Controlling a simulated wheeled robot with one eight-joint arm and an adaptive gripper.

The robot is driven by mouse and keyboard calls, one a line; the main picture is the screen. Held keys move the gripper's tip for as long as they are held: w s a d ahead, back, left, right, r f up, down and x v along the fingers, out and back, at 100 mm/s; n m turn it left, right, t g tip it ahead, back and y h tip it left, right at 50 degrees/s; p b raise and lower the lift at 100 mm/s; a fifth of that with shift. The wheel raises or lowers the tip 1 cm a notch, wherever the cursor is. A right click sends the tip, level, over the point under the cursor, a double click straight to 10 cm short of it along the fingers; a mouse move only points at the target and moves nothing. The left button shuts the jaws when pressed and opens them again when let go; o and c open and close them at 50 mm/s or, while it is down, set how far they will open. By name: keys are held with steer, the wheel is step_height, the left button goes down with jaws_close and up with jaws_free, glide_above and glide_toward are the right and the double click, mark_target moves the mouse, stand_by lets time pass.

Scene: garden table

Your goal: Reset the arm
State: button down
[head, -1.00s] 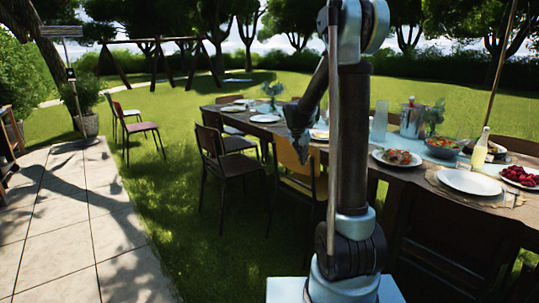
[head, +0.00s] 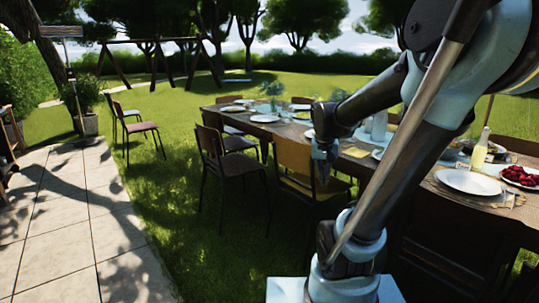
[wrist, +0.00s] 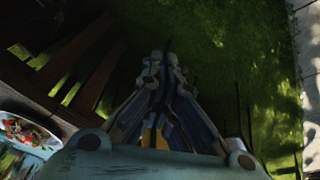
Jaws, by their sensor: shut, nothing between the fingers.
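My gripper (head: 322,172) hangs pointing down in the head view, in front of the near side of the long table (head: 432,184). It overlaps the back of a wooden chair (head: 292,156) there, and I cannot tell how far apart they are. In the wrist view my gripper (wrist: 163,60) has its two fingers together with nothing between them. Dark grass lies beyond the fingertips. My arm leans right from its base and hides part of the table.
The table bears a white plate (head: 468,182), a bottle (head: 480,150) and a plate of red berries (head: 519,176). A dark chair (head: 228,158) stands left of the gripper. A plate of food (wrist: 30,131) shows in the wrist view.

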steer(key=s+f+n, duration=0.1)
steer(key=s+f, duration=0.3)
steer(key=s, duration=0.4)
steer(key=s+f+n+y, duration=0.1)
steer(key=s+f, duration=0.3)
steer(key=s, duration=0.3)
steer(key=shift+s+a, duration=0.25)
steer(key=shift+s, duration=0.1)
